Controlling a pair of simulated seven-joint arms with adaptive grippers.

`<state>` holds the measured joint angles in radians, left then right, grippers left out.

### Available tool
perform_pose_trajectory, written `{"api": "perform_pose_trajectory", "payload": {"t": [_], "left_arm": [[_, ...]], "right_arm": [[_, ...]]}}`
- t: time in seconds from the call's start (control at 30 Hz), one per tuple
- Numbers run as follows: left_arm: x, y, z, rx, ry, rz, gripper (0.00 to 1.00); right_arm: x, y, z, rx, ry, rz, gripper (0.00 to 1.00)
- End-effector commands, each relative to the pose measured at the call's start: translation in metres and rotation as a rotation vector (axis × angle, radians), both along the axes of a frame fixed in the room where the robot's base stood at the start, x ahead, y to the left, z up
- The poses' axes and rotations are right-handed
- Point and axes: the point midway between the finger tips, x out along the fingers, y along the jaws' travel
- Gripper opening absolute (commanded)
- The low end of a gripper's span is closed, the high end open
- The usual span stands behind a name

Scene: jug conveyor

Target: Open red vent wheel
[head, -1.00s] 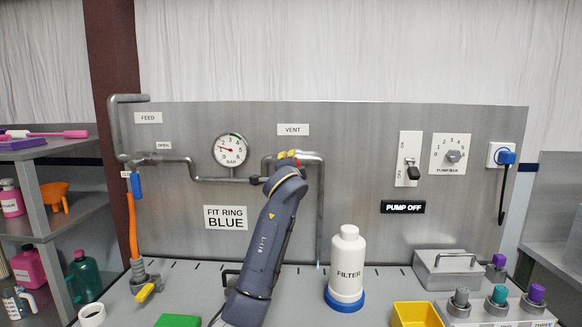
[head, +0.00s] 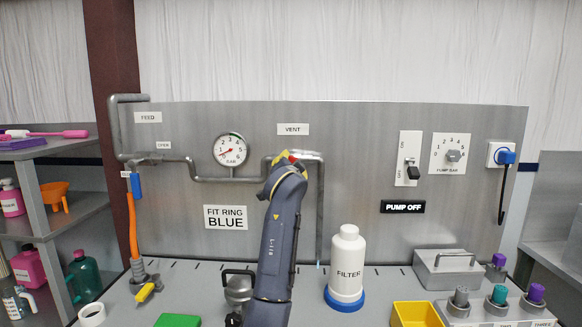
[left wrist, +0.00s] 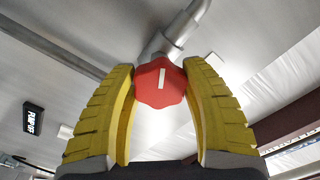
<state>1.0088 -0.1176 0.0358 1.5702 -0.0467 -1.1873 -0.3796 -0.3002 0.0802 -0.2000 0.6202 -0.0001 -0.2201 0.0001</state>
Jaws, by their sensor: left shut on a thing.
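The red vent wheel (left wrist: 160,84) shows in the left wrist view between the two yellow fingers of my left gripper (left wrist: 162,110). It has a scalloped edge and a white mark that stands nearly upright in that view. The wheel sits on the metal vent pipe (left wrist: 180,28). In the head view my left gripper (head: 287,157) is at the pipe under the VENT label (head: 293,129), shut on the wheel. There only a bit of red shows, and my wrist hides most of the wheel. My right gripper is not in view.
The pressure gauge (head: 230,149) has its needle near the low end. A white filter bottle (head: 347,265) with a blue base ring stands right of my arm. A metal pot-like item (head: 238,286) stands left of it. The pump sign (head: 402,207) reads PUMP OFF.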

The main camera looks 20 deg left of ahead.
Motion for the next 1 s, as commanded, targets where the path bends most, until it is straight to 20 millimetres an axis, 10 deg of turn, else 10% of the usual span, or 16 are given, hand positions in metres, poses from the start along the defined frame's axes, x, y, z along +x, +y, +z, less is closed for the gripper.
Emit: {"api": "perform_pose_trajectory", "payload": {"t": [0.37, 0.4, 0.6, 1.0], "left_arm": [[0.0002, 0.0015, -0.0010, -0.003, 0.002, 0.003, 0.18], [0.0002, 0.0015, -0.0011, -0.003, 0.002, 0.003, 0.52], [0.0001, 0.0008, -0.0007, -0.002, 0.001, 0.001, 0.75], [-0.0057, -0.0017, -0.0006, -0.003, 0.000, -0.001, 0.77]], "right_arm": [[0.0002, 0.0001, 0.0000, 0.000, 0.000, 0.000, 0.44], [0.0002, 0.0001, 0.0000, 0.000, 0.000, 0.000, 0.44], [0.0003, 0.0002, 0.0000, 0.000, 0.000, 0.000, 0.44], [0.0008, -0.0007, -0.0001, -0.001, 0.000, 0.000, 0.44]]}}
